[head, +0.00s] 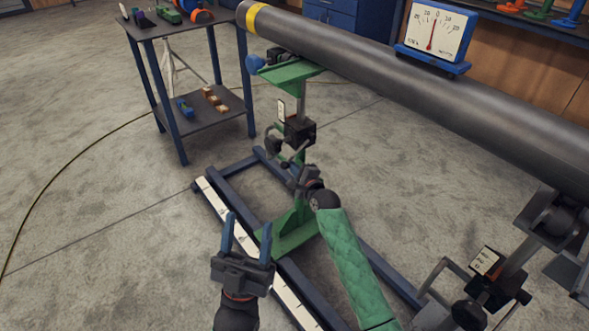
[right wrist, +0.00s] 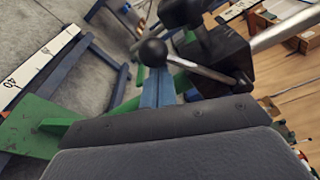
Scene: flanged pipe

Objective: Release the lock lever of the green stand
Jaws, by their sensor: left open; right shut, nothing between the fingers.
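The green stand (head: 300,95) stands upright under the grey pipe (head: 350,45), its foot (head: 290,238) on the blue floor frame. A black clamp block (head: 299,131) sits on its post. In the right wrist view, the lock lever (right wrist: 200,69) is a metal rod with a black ball knob (right wrist: 153,52), running out from the black block (right wrist: 222,55). My right gripper (right wrist: 157,88) is shut and empty, its blue fingers just below the lever near the knob. Whether they touch it I cannot tell. My left gripper (head: 241,236) is open and empty, left of the stand's foot.
A second stand with a clamp block (head: 490,290) is at the lower right. A blue-legged table (head: 150,30) with parts stands at the back left. A dial gauge (head: 437,33) sits on the pipe. A white scale strip (head: 225,208) runs along the frame. The floor at left is clear apart from a cable.

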